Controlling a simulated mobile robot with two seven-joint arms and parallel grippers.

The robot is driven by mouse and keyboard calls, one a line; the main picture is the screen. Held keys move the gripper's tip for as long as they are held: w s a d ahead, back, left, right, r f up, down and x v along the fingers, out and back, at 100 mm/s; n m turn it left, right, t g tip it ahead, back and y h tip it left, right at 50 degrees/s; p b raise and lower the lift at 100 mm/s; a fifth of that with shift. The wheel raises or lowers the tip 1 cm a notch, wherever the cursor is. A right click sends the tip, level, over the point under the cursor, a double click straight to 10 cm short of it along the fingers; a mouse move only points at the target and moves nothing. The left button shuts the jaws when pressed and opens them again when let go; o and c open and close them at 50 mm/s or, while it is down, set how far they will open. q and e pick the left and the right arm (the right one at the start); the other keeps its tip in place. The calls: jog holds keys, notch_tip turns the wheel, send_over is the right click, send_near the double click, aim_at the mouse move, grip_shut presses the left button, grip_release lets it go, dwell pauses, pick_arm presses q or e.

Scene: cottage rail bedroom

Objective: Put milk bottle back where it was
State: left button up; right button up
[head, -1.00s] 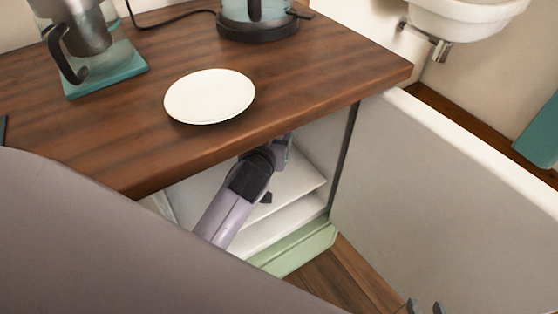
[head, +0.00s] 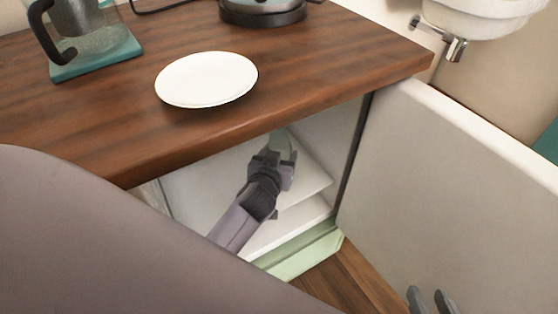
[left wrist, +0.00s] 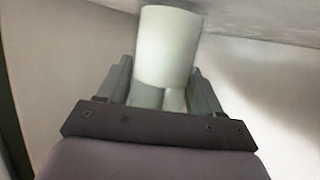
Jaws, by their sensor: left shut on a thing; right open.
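The milk bottle (left wrist: 168,48) is pale, greenish-white, and sits between the fingers of my left gripper (left wrist: 165,90) in the left wrist view. In the head view the bottle (head: 281,146) shows partly, inside the open cabinet under the wooden counter. My left gripper (head: 272,172) reaches into the cabinet and is shut on the bottle, above or at the white shelf (head: 310,182); I cannot tell if the bottle touches it. My right gripper (head: 431,300) shows only at its fingertips at the bottom edge. It is open and empty, in front of the cabinet door.
The open white door (head: 450,180) stands to the right of the cabinet. The wooden counter (head: 300,80) overhangs the opening and carries a white plate (head: 207,79), a coffee maker (head: 80,35) and a kettle (head: 262,10). A sink (head: 480,15) hangs at upper right.

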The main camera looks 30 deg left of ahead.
pick_arm(q)
jog(key=shift+f, duration=0.2)
jog(key=o, duration=1.4)
jog(key=shift+f, duration=0.1)
jog(key=shift+r, duration=0.25)
